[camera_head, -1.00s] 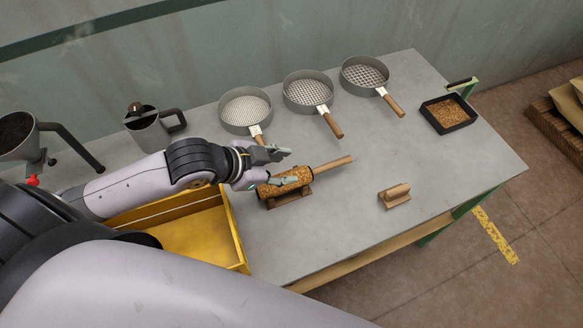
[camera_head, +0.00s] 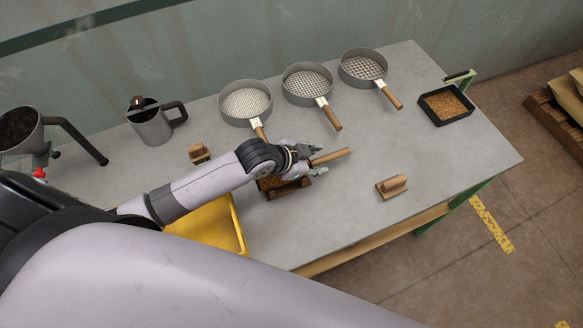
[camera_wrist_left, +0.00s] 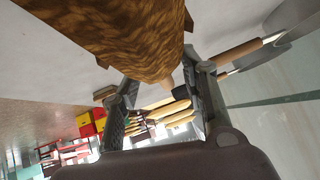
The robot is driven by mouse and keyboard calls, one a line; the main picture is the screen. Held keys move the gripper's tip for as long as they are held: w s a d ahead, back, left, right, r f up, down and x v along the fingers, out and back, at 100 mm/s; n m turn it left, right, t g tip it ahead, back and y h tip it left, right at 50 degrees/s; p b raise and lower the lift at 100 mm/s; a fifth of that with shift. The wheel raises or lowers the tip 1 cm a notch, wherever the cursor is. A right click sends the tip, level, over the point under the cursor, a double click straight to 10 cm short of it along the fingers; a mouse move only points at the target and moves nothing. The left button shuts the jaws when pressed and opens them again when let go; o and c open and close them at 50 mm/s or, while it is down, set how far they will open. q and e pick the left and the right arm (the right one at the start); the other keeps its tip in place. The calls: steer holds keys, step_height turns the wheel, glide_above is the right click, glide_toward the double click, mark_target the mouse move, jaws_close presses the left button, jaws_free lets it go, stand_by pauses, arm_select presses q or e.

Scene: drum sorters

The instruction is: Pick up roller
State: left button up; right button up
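The roller has a mottled brown cylinder (camera_head: 268,183) and a plain wooden handle (camera_head: 333,156) pointing right. It rests on a low wooden stand (camera_head: 288,190) on the grey table. My left gripper (camera_head: 319,161) is open over the handle end, with one finger on each side of the handle in the head view. The gripper and wrist hide much of the cylinder. In the left wrist view the cylinder (camera_wrist_left: 125,35) fills the top, and its tip points between the two spread fingers (camera_wrist_left: 165,105). I cannot tell whether they touch it. My right gripper is not in view.
Three sieve pans (camera_head: 308,84) with wooden handles stand along the back. A black tray of grain (camera_head: 446,104) is at the right. Small wooden stands (camera_head: 392,187) (camera_head: 199,153), a metal jug (camera_head: 152,125) and a yellow bin (camera_head: 205,226) are nearby.

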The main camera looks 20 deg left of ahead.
arm_select(q)
steer(key=shift+x, duration=0.8)
steer(key=shift+s, duration=0.1)
steer(key=shift+s+f, duration=0.1)
steer(key=shift+s, duration=0.05)
jaws_close()
